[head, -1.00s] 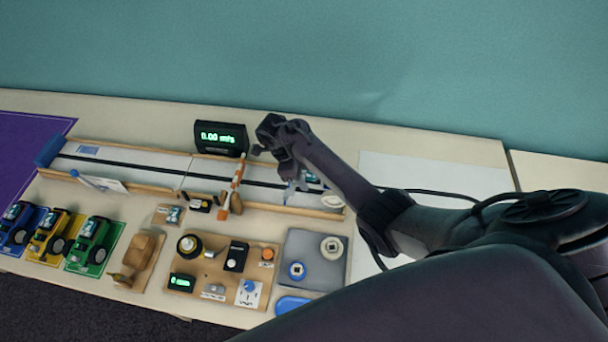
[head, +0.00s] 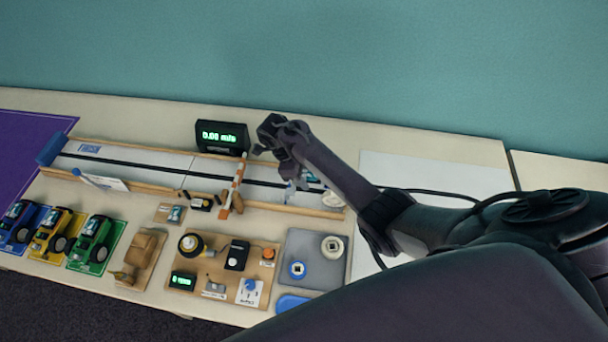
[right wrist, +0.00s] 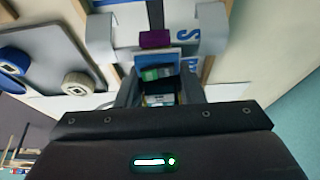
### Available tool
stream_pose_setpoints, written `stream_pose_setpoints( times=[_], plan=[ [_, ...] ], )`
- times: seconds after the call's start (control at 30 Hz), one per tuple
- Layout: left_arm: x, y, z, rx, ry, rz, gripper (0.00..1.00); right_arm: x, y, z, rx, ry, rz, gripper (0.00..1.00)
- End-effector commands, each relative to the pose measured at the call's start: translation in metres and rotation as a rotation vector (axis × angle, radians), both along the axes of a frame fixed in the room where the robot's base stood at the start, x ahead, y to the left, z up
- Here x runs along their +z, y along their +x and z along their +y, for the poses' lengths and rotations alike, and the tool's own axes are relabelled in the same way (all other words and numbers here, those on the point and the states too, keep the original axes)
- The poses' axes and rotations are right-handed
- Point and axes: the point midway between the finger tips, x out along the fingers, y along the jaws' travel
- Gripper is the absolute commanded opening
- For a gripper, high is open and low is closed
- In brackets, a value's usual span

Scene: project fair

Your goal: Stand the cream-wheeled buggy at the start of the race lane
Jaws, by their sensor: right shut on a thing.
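My right gripper (head: 290,186) is over the right part of the race lane (head: 150,160). In the right wrist view its pale fingers (right wrist: 156,34) are on both sides of a buggy (right wrist: 156,40) with a purple end and a blue-and-green panel. The gripper is shut on it. Blue lettering on a white label shows beside the buggy, on the lane surface. In the head view a teal part and a pale round part (head: 329,198) show beside my arm, probably the buggy's. My arm hides most of it, and I cannot tell whether its wheels touch the lane. My left gripper is out of view.
An orange-and-white gate (head: 237,184) crosses the lane, left of my gripper. A speed display (head: 222,136) stands behind it. Blue, yellow and green buggies (head: 92,240) stand front left. A wooden parts board (head: 210,292) and a grey wheel tray (head: 312,284) lie in front.

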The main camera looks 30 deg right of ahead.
Motion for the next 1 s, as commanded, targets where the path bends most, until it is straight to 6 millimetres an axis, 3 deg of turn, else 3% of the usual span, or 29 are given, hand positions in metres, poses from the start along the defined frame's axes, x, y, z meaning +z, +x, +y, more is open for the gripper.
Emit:
stream_pose_setpoints(
  times=[1.0],
  plan=[
    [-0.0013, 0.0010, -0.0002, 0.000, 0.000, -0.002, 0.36, -0.0069, 0.0002, 0.0001, -0.001, -0.001, -0.001, 0.18]
  ],
)
